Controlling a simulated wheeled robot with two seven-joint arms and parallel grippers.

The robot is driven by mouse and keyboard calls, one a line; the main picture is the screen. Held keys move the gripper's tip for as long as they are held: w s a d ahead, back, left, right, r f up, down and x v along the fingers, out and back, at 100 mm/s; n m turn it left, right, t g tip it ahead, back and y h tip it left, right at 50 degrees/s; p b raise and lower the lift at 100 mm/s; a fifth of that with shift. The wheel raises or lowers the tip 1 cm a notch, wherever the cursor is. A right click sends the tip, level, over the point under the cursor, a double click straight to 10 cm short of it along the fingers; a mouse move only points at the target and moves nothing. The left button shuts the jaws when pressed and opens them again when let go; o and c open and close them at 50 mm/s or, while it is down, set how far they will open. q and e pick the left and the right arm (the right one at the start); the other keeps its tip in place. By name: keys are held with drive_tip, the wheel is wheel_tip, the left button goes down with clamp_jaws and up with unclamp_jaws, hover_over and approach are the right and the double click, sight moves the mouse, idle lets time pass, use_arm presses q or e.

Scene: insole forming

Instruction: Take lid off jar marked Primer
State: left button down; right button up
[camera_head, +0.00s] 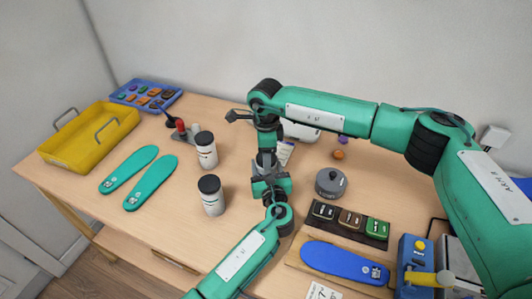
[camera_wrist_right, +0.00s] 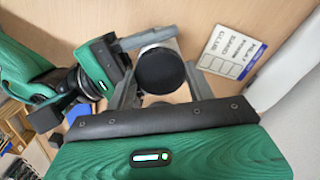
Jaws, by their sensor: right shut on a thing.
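In the right wrist view a jar with a round black lid (camera_wrist_right: 160,71) is seen from above. My right gripper (camera_wrist_right: 160,88) has its grey fingers on both sides of the lid and is shut on it. My left gripper (camera_wrist_right: 112,62) comes in from the left; one grey finger lies along the pale jar body below the lid. Its other finger is hidden, so its closing is unclear. In the head view the two grippers meet mid-table, my right gripper (camera_head: 264,160) above my left gripper (camera_head: 270,184), and they mostly hide this jar. No Primer marking is readable.
Two white jars with black lids, a rear one (camera_head: 206,152) and a front one (camera_head: 212,197), stand left of the grippers. Teal insoles (camera_head: 150,182), a yellow tray (camera_head: 90,140) and a blue insole (camera_head: 343,263) lie around.

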drive_tip(key=n, duration=0.6)
drive_tip(key=shift+n, duration=0.3)
drive_tip(key=n, duration=1.2)
drive_tip(key=shift+n, duration=0.3)
drive_tip(key=n, duration=0.7)
drive_tip(key=shift+r, duration=0.1)
drive_tip(key=shift+r, duration=0.15)
drive_tip(key=shift+r, duration=0.95)
